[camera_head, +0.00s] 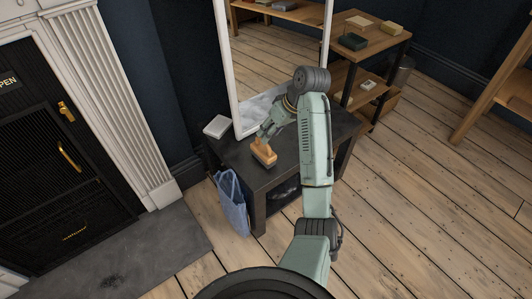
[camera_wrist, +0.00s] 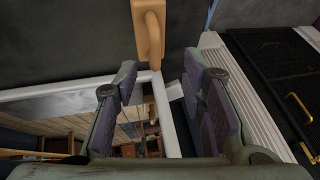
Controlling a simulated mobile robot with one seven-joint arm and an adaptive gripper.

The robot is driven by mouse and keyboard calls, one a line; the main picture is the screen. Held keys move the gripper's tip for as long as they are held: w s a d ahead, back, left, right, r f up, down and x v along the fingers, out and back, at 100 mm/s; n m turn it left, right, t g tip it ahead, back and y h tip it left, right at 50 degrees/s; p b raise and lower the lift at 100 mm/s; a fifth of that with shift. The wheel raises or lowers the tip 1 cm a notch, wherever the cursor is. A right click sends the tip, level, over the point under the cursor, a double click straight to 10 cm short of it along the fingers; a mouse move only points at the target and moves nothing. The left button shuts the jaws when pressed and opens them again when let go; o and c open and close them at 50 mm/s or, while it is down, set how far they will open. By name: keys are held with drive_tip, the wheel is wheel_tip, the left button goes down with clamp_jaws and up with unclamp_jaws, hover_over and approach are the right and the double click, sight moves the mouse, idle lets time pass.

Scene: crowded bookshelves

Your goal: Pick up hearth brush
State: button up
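The hearth brush (camera_head: 264,155) has a tan wooden body and lies on the dark table (camera_head: 268,177) near its front left part. It also shows in the wrist view (camera_wrist: 149,30) at the top centre, with its narrow end pointing down between my fingertips. My gripper (camera_head: 264,138) is right at the brush, coming from behind and above. In the wrist view my gripper (camera_wrist: 160,66) is open, with a gap on each side of the brush end. The head view does not show whether the fingers touch it.
A white-framed mirror (camera_head: 234,88) stands at the table's back. A white box (camera_head: 217,127) lies at the table's left corner. A blue cloth (camera_head: 231,203) hangs at the left side. A fireplace (camera_head: 60,150) is at the left. The wooden floor (camera_head: 430,200) at the right is clear.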

sight(263, 150)
drive_tip(key=x, duration=0.7)
drive_tip(key=shift+w+d+f+p, duration=0.15)
drive_tip(key=shift+w+f+p, duration=0.1)
drive_tip(key=shift+w+p, duration=0.1)
clamp_jaws()
idle(0.5)
